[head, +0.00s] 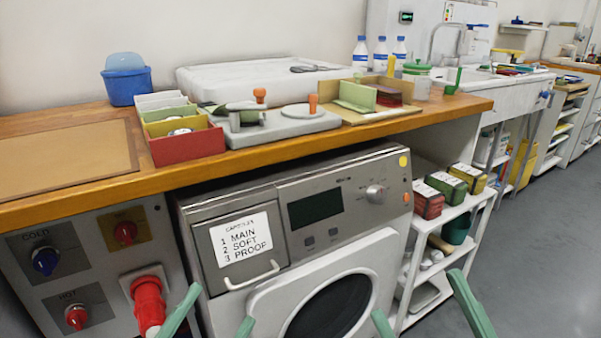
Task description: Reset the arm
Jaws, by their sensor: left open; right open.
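My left gripper (221,303) shows at the bottom edge of the head view as two green fingers set apart. It is open and empty, in front of the lower left of the washing machine (377,212). My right gripper (416,293) also shows as two green fingers, spread wider, at the bottom right. It is open and empty, in front of the machine's right side and the white shelf cart (408,275). The rest of both arms is out of view.
A wooden counter (290,150) runs above the machine, holding a red-fronted divided box (187,148), a grey board (283,130) and a blue tub (126,80). A red plug (148,302) sticks out at lower left. Open floor (540,260) lies right.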

